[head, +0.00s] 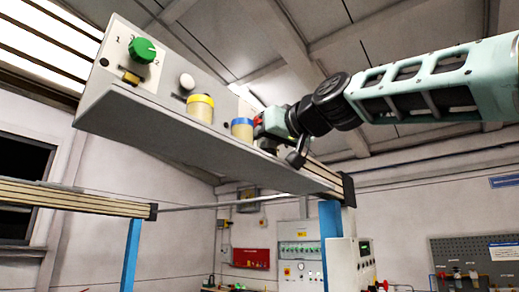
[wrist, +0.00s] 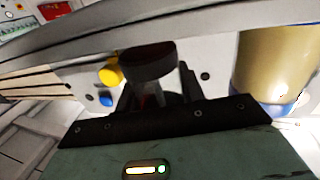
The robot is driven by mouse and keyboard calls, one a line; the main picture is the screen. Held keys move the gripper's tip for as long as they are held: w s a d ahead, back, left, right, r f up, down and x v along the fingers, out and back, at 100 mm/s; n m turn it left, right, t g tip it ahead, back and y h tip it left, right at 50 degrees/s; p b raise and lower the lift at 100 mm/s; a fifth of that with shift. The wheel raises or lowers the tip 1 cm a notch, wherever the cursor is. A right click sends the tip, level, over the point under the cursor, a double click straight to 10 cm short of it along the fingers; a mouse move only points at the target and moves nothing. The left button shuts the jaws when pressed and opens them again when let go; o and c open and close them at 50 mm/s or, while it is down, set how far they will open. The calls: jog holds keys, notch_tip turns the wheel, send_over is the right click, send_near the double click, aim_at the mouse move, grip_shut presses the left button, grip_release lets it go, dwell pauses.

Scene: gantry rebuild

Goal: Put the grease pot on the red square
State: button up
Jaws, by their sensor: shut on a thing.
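My gripper (head: 272,128) is at the right part of the grey shelf (head: 190,135), close to its back panel. In the wrist view my gripper (wrist: 152,90) is shut on a dark, round-ended thing (wrist: 147,62); a bit of red shows at the gripper in the head view. A tan pot with a blue band (head: 242,129) stands just left of the gripper; it shows large at the right of the wrist view (wrist: 275,60). A tan pot with a yellow lid (head: 201,108) stands further left. I cannot tell which is the grease pot. No red square is discernible on the shelf.
The shelf's back panel carries a green knob (head: 142,50), a white knob (head: 187,81) and a brass-coloured piece (head: 131,77). A rail with a blue post (head: 330,240) runs below. A red panel (head: 251,258) is on the far wall.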

jog(key=shift+w+a+f+p, duration=0.15)
jog(key=shift+f+p, duration=0.15)
jog(key=shift+f, duration=0.7)
jog(key=shift+f, duration=0.15)
jog(key=o, duration=1.1)
jog(key=shift+c, duration=0.2)
